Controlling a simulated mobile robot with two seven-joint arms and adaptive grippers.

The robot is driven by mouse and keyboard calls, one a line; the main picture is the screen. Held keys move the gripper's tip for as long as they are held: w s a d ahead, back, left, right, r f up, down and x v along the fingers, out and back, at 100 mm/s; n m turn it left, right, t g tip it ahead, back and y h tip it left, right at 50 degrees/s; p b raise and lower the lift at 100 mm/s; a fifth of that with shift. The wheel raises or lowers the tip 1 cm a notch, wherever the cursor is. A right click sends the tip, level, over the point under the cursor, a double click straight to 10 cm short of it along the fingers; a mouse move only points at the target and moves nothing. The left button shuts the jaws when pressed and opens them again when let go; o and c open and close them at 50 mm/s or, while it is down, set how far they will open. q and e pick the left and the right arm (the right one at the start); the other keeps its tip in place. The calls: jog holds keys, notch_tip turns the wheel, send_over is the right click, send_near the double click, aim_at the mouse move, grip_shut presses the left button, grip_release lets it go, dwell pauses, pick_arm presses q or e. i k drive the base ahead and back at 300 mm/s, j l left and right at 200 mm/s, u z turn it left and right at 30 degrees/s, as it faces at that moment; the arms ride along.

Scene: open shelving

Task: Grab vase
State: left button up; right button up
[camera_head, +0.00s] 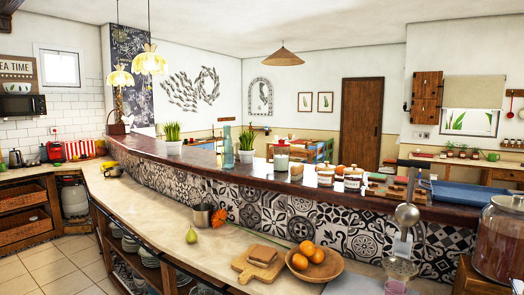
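A slim teal glass vessel (228,148), shaped like a bottle or vase, stands upright on the dark wooden raised counter (330,200). It is the thing most like a vase here, but I cannot tell for sure that it is the vase. A white pot with green grass (246,156) stands close to its right. Another white grass pot (173,148) stands further left. Neither of my grippers shows in the head view.
Several jars line the raised counter.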

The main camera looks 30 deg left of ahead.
aim_at(227, 151)
jog(key=j+z, duration=0.25)
jog(key=j, duration=0.25)
jog(key=j+z, duration=0.3)
jog(key=j, duration=0.25)
jog(key=j+z, duration=0.1)
jog(key=j, duration=0.45)
jog(key=k+j, duration=0.15)
jog(key=j, duration=0.35)
jog(key=z, duration=0.05)
